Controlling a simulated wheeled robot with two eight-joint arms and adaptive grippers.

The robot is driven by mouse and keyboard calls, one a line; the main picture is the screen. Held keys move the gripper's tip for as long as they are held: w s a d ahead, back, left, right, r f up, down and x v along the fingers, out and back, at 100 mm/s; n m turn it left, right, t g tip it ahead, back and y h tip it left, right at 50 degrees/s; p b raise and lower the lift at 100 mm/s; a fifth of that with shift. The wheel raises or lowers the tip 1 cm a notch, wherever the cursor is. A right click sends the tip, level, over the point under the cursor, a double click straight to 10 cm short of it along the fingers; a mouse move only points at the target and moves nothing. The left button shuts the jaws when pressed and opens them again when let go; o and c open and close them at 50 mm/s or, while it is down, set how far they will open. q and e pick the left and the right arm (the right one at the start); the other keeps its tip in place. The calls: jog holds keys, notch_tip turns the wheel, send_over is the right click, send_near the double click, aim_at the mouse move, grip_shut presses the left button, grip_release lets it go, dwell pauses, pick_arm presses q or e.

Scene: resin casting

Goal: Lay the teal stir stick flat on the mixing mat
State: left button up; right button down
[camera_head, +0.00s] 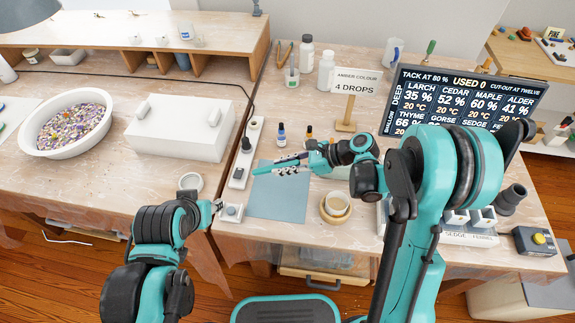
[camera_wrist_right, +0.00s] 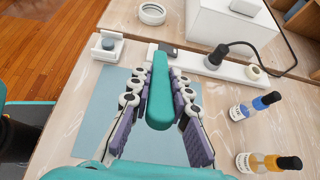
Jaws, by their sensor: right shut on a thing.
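The teal stir stick (camera_head: 263,170) is in my right gripper (camera_head: 291,165), with one end sticking out to the left. In the right wrist view the stick (camera_wrist_right: 160,95) lies between the two fingers, and the right gripper (camera_wrist_right: 158,88) is shut on it. The blue-grey mixing mat (camera_head: 279,204) lies flat on the table below, and the mat (camera_wrist_right: 98,110) also shows under the fingers in the wrist view. The stick appears held above the mat's back part; its exact height is unclear. My left gripper (camera_head: 217,205) is left of the mat, and its jaws are too small to read.
A white power strip (camera_head: 241,166) and a small device with a grey button (camera_head: 231,212) stand left of the mat. The mat's front is bare.

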notch_tip(320, 180, down, 4)
jog(key=shift+b, duration=1.15)
jog(key=shift+f, duration=1.35)
jog(key=c, duration=1.3)
grip_release()
jog(key=shift+c, duration=0.2)
jog(key=shift+d, duration=0.15)
jog(key=v, duration=1.2)
